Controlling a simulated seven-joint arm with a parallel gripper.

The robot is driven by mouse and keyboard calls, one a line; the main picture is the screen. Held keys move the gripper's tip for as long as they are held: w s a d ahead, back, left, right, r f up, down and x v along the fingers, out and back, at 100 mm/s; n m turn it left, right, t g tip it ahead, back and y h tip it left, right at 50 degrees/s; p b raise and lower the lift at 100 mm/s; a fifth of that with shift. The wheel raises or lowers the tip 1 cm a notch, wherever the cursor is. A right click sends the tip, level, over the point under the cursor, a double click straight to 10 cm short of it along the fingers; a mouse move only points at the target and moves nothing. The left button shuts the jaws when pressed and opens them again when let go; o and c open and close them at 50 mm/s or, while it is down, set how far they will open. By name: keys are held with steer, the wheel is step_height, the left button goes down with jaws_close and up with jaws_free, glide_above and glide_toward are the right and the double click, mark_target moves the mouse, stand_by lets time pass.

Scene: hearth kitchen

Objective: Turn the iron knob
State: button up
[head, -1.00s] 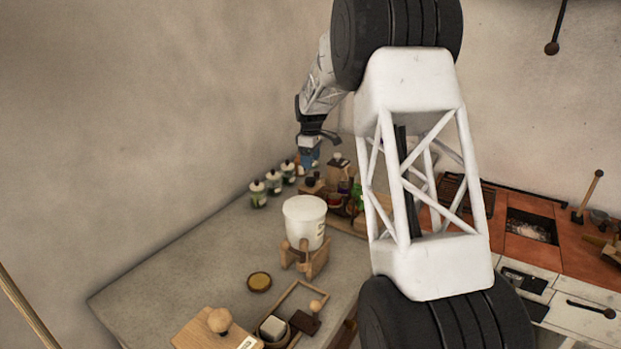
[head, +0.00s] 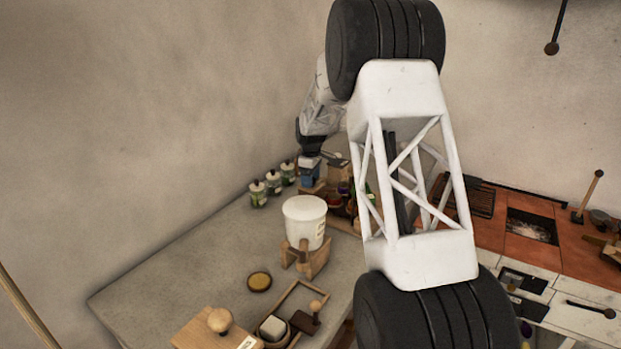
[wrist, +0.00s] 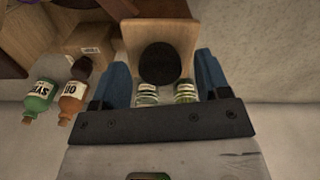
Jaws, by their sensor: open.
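The iron knob is a dark round disc (wrist: 158,63) on the face of a small wooden block (wrist: 180,31) in the wrist view. My gripper (wrist: 162,80) has its two blue fingers spread apart, one on each side of the knob, with clear gaps and nothing held. I cannot tell the remaining distance to the knob in depth. In the head view my gripper (head: 311,173) is low at the back of the counter, among the small items there. I cannot make out the knob clearly in that view.
Several labelled jars (head: 273,182) stand by the wall left of my gripper. A white tub (head: 305,222) on a wooden stand is nearer on the counter (head: 190,270). A green bottle (wrist: 39,97) and an orange bottle (wrist: 72,98) lie left in the wrist view.

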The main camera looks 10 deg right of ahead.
steer(key=shift+c, duration=0.4)
steer(key=c, duration=0.8)
steer(key=shift+c, duration=0.2)
steer(key=shift+m, duration=0.4)
steer(key=m, duration=1.6)
steer(key=shift+m, duration=0.4)
